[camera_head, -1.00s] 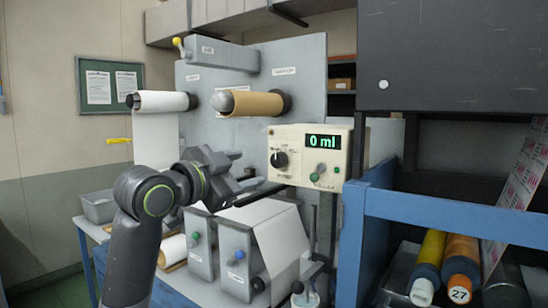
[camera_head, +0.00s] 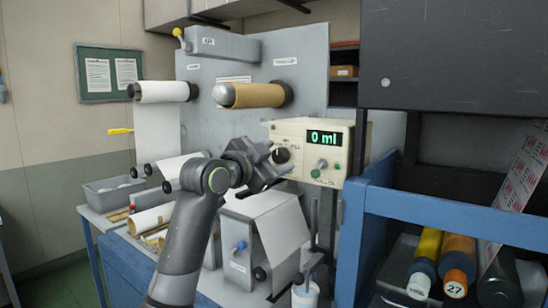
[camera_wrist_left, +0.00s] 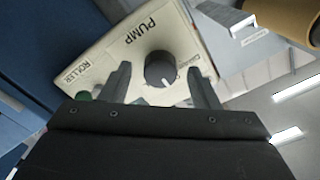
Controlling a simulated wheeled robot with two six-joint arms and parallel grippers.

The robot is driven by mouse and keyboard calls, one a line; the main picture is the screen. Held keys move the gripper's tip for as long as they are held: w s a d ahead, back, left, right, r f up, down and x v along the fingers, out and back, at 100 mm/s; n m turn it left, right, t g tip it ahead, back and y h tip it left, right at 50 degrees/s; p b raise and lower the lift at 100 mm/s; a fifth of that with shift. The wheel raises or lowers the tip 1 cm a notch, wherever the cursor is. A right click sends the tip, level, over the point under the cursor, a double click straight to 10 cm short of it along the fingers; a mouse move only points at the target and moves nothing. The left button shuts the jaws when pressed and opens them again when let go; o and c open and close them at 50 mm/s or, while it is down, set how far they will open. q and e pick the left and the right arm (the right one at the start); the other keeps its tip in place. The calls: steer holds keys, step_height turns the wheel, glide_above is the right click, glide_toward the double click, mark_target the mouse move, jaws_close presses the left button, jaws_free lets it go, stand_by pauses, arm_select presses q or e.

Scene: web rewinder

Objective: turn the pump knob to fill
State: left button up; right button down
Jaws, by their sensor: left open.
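The pump knob (camera_wrist_left: 160,69) is a dark round knob with a white pointer line on a cream control box (camera_head: 300,131). In the head view the knob (camera_head: 281,155) is partly hidden by my gripper. In the left wrist view the "PUMP" label is beside it. The box display (camera_head: 323,138) reads 0 ml. My left gripper (camera_head: 284,164) is at the box's left front. In the left wrist view my left gripper (camera_wrist_left: 160,88) is open, its fingers on either side of the knob; I cannot tell whether they touch it. My right gripper is not in view.
A brown roll (camera_head: 255,95) and a white roll (camera_head: 163,92) are mounted behind. A blue frame (camera_head: 440,207) stands at the right. A cup (camera_head: 305,296) is below the box.

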arm_select(q)
steer(key=c, duration=1)
steer(key=shift+o, duration=0.2)
steer(key=shift+f, duration=0.1)
steer(key=shift+m+b, duration=0.65)
steer(key=shift+m, duration=0.05)
steer(key=shift+f+m+b, duration=0.1)
steer(key=shift+m+b, duration=0.65)
steer(key=shift+m, duration=0.45)
steer(key=m+b, duration=0.2)
steer(key=m, duration=0.2)
steer(key=shift+m, duration=0.4)
steer(key=o, duration=1)
steer(key=shift+c, duration=0.2)
